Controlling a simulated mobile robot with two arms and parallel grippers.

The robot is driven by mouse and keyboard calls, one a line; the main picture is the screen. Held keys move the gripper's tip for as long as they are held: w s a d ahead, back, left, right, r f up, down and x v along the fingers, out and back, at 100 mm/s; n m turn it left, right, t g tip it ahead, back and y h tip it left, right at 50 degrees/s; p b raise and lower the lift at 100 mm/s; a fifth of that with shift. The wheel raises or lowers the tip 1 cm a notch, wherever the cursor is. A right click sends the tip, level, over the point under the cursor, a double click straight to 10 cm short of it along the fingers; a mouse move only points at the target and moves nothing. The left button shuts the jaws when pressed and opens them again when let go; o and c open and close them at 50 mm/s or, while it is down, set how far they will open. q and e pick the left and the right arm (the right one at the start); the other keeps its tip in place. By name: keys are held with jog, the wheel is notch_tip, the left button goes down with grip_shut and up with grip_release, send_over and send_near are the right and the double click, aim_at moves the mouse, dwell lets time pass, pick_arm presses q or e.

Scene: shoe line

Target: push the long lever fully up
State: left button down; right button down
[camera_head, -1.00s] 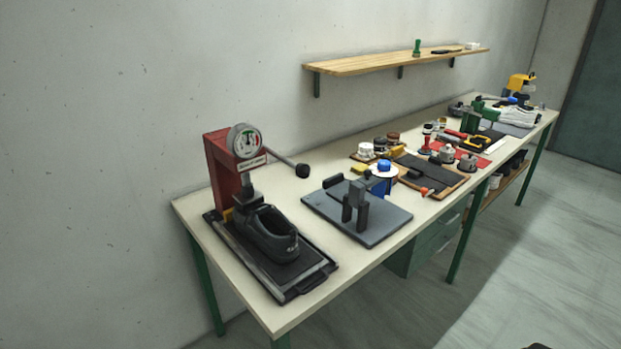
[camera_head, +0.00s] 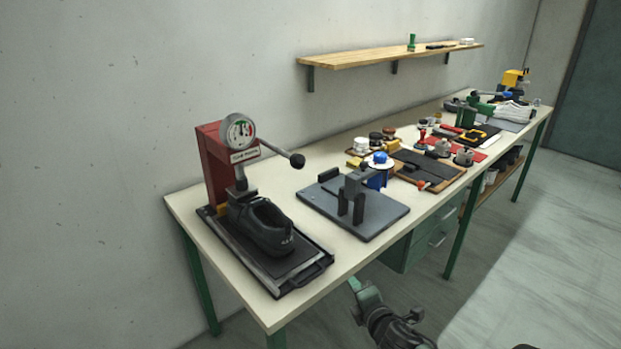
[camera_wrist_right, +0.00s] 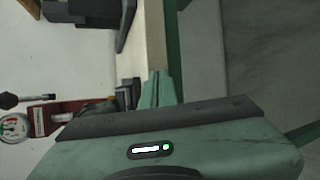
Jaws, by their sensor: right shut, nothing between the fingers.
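The long lever (camera_head: 279,153) is a thin dark rod with a round black knob (camera_head: 297,161) on the red press (camera_head: 212,160). It reaches out to the right from beside the gauge and slopes somewhat downward to the knob. The lever (camera_wrist_right: 30,98) also shows at the left edge of the right wrist view, which is turned sideways. A black shoe (camera_head: 262,228) sits under the press. My right gripper (camera_head: 354,285) is shut and empty, low in front of the table and well away from the lever. My left gripper is not in view.
A grey plate with a clamp fixture (camera_head: 385,213) stands on the table right of the press. The table's front edge (camera_head: 330,272) lies between my right gripper and the press. A wooden shelf (camera_head: 390,57) hangs on the wall. Tools and jars crowd the table farther right.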

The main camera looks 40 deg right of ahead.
jog(key=w+d+r+n+t+y, duration=0.1)
jog(key=w+r+n+y, duration=0.3)
jog(key=r+n, duration=0.6)
jog(key=w+d+r+n+t+y, duration=0.2)
jog(key=r+n, duration=0.8)
jog(key=n, duration=0.6)
jog(key=w+t+y, duration=0.1)
jog(key=t+y, duration=0.1)
jog(key=shift+w+r+y, duration=0.3)
jog(key=shift+w+r, duration=0.1)
jog(key=w+a+r+p, duration=0.1)
jog(key=w+p, duration=0.2)
jog(key=w, duration=0.2)
jog(key=w+a+r+p, duration=0.2)
jog(key=w+p, duration=0.1)
jog(key=w, duration=0.2)
jog(key=shift+w+a+r, duration=0.25)
jog(key=shift+a+r, duration=0.05)
jog(key=shift+f, duration=0.1)
